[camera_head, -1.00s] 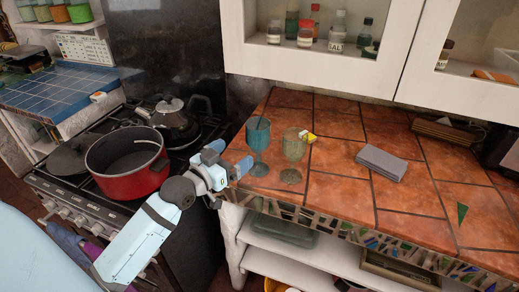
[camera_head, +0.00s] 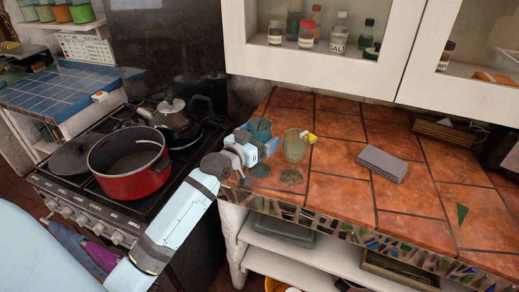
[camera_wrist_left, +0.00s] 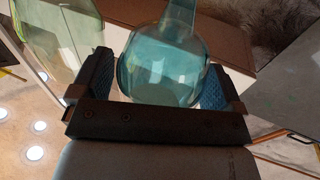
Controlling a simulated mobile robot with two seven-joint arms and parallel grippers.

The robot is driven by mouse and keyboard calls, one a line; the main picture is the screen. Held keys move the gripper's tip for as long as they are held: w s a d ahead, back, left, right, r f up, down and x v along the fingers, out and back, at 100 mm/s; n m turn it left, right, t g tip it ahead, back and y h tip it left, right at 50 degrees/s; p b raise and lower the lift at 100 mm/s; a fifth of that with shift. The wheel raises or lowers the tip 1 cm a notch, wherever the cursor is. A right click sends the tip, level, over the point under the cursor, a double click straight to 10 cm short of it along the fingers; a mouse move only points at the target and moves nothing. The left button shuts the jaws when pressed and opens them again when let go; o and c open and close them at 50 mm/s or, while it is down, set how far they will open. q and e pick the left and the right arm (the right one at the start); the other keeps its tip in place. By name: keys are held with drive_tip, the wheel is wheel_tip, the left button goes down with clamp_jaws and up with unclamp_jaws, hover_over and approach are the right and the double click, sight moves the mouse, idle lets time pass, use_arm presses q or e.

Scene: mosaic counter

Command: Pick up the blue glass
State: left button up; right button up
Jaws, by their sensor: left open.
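The blue glass (camera_head: 259,128) stands on the tiled counter, partly hidden behind my left gripper (camera_head: 258,146) in the head view. In the left wrist view the blue glass (camera_wrist_left: 165,66) shows large between the two fingers of my left gripper (camera_wrist_left: 157,85). The jaws are open, with a finger on each side of the bowl. A clear greenish-yellow glass (camera_head: 294,147) stands just right of the blue one, and it also shows at the upper left of the wrist view (camera_wrist_left: 52,45). My right gripper is out of view.
The orange tiled counter (camera_head: 340,185) is mostly clear to the right. A grey folded cloth (camera_head: 382,163) and a small yellow-and-white object (camera_head: 308,137) lie on it. A red pot (camera_head: 130,165) sits on the stove at left. White cabinets (camera_head: 320,75) hang above the counter.

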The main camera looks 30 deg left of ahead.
use_arm(q)
drive_tip(key=c, duration=1.1)
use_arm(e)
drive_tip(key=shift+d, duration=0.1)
use_arm(q)
drive_tip(key=shift+o, duration=0.2)
drive_tip(key=shift+r, duration=0.15)
